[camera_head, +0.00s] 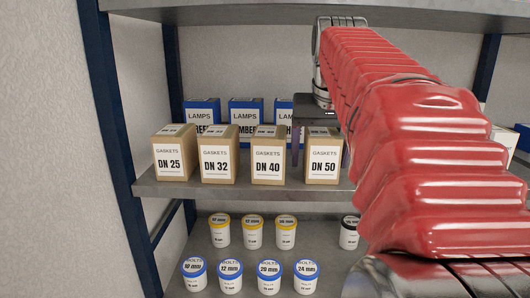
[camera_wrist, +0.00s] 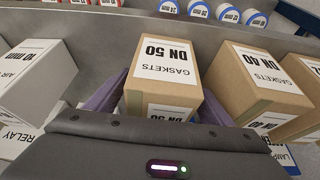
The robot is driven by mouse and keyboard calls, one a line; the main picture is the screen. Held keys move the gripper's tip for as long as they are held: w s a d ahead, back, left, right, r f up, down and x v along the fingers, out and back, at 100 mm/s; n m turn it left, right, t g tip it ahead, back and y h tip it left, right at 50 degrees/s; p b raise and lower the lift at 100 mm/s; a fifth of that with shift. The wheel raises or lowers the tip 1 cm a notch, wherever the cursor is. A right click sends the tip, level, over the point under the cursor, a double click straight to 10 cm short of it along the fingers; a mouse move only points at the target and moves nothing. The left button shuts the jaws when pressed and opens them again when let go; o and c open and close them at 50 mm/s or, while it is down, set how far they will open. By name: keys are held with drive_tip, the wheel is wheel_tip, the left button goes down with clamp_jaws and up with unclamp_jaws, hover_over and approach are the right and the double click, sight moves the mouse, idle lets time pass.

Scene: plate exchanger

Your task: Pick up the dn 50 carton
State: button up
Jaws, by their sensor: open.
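The DN 50 carton (camera_head: 323,160) is a brown gaskets box with a white label, standing upright at the right end of a row on the middle shelf. In the wrist view the DN 50 carton (camera_wrist: 165,72) appears upside down at the centre, between the two purple fingers of my gripper (camera_wrist: 157,95). The fingers are open, one on each side of it; whether they touch it I cannot tell. In the head view my gripper (camera_head: 318,135) is above and behind the carton, partly hidden by it.
The DN 40 carton (camera_head: 268,160) stands close on the left, then DN 32 (camera_head: 217,160) and DN 25 (camera_head: 174,158). Blue LAMPS boxes (camera_head: 245,112) stand behind. A white carton (camera_wrist: 35,75) is on the other side. Tubs of bolts (camera_head: 269,277) stand on the lower shelf.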

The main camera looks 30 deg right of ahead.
drive_tip(key=c, duration=1.2)
drive_tip(key=shift+r, duration=0.15)
